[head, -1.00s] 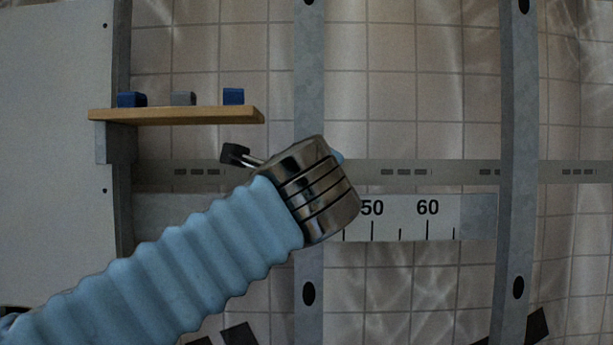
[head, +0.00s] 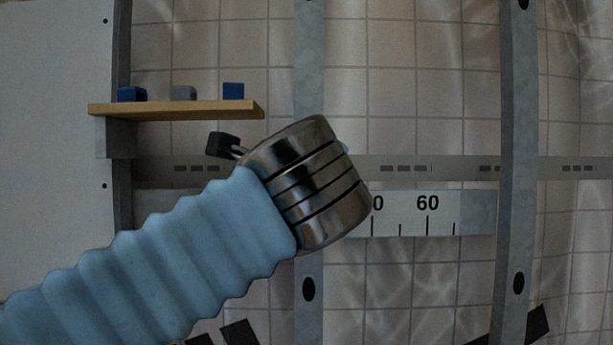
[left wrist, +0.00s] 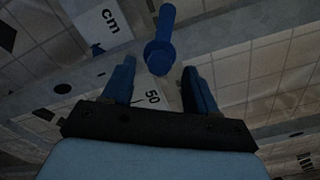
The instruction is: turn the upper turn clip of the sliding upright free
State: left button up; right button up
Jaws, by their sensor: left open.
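A blue turn clip (left wrist: 161,40) shows in the left wrist view, a bar with a rounded end, in front of a grey metal upright. My left gripper (left wrist: 159,68) is open, its two blue fingers on either side of the clip's rounded end; I cannot tell whether they touch it. In the head view the metal upright (head: 309,60) runs vertically behind my left wrist, which hides the clip and most of the gripper. My right gripper is in neither view.
A second upright (head: 519,130) stands to the right. A numbered scale strip (head: 440,215) crosses behind the uprights, below a grey rail (head: 460,170). A wooden shelf (head: 180,112) with small blue and grey blocks juts out at left, above my arm. A pale panel (head: 50,150) stands far left.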

pick_arm(q)
jog(key=s, duration=0.9)
jog(key=shift+s+b, duration=0.2)
jog(key=shift+b, duration=0.2)
